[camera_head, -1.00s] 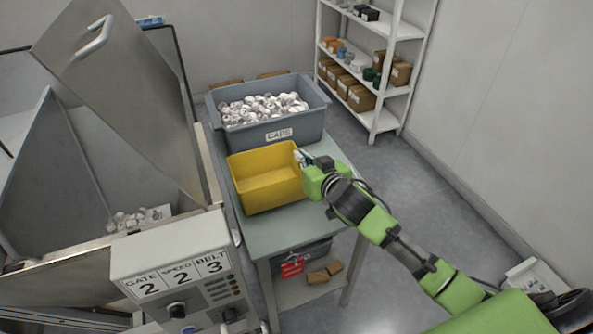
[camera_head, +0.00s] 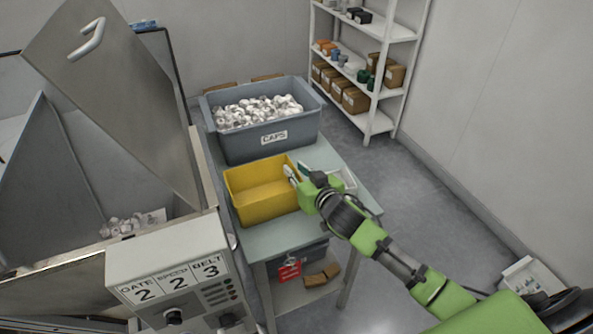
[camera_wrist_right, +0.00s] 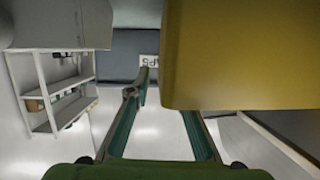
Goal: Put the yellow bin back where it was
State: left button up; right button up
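The yellow bin (camera_head: 262,205) stands upright on the grey-green table, in front of the grey caps bin. My right gripper (camera_head: 297,171) is at the bin's right wall in the head view. Its fingers are spread, with the bin's rim close to them. In the right wrist view, the bin's yellow wall (camera_wrist_right: 245,55) fills the upper right. It covers part of the right finger, and a clear gap shows between the fingers (camera_wrist_right: 167,100). I cannot tell whether a finger touches the wall. My left gripper is not in view.
The grey caps bin (camera_head: 235,150), full of white caps, stands behind the yellow bin. The table (camera_head: 275,238) has a bare strip in front. A control box (camera_head: 150,262) and open-lidded hopper (camera_head: 120,90) stand at left. A shelf (camera_head: 365,118) stands at the back right.

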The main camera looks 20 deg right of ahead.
jog(key=shift+r, duration=0.2)
jog(key=shift+s, duration=0.4)
jog(key=v, duration=1.1)
jog(key=shift+r, duration=0.15)
